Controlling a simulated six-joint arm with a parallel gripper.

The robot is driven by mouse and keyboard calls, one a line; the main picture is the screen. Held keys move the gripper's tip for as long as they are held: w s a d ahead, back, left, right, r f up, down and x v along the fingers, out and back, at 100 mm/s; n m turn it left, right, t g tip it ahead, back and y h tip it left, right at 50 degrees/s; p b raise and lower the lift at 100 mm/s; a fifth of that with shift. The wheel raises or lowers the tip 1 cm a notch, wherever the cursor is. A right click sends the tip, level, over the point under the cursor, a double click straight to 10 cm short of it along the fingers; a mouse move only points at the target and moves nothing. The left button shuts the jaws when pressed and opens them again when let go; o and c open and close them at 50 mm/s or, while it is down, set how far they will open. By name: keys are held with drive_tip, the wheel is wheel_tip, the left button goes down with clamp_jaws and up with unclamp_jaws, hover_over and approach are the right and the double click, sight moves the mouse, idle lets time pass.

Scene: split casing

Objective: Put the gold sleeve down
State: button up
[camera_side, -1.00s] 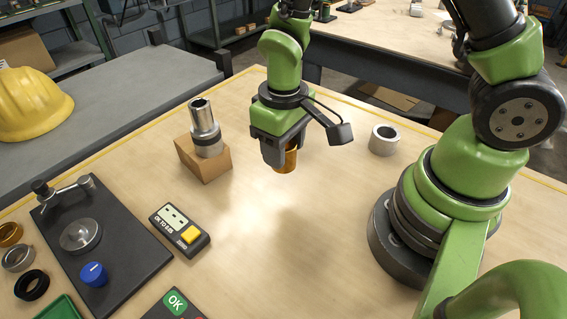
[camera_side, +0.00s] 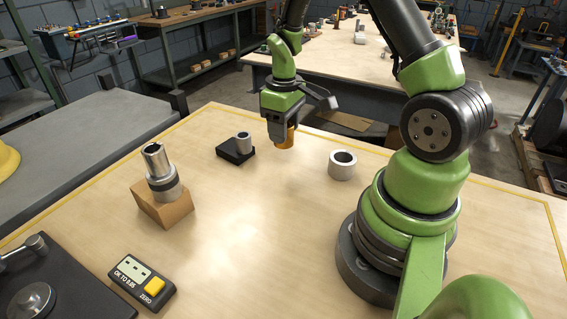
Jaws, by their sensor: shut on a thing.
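My gripper (camera_side: 280,128) is shut on the gold sleeve (camera_side: 287,142) and points down. The sleeve's lower part shows below the fingers; its upper part is hidden between them. The sleeve is over the back part of the wooden table (camera_side: 260,215), between a small black block and a silver ring. I cannot tell for certain whether its lower end touches the table.
The black block (camera_side: 228,154) with a small grey cylinder (camera_side: 244,142) stands left of the sleeve. The silver ring (camera_side: 342,168) stands to the right. A wooden block (camera_side: 165,209) bears a tall metal cylinder (camera_side: 157,163). A gauge box (camera_side: 137,280) lies in front. The table's middle is clear.

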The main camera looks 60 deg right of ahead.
wheel_tip(320, 180, down, 8)
drive_tip(key=shift+r, duration=0.25)
drive_tip(key=shift+f, duration=0.15)
drive_tip(key=o, duration=1)
drive_tip(key=shift+o, duration=0.2)
wheel_tip(320, 180, up, 12)
drive_tip(key=r, duration=0.1)
drive_tip(key=s+a+r+m+t, duration=0.2)
drive_tip(key=s+a+r+t, duration=0.2)
drive_tip(key=a+r, duration=0.65)
drive_tip(key=s+a+r+m+t+y, duration=0.2)
drive_tip(key=s+a+r, duration=0.3)
drive_tip(key=s, duration=0.3)
drive_tip(key=shift+s+r+t, duration=0.25)
drive_tip(key=shift+r+t, duration=0.15)
drive_tip(key=shift+t, duration=0.2)
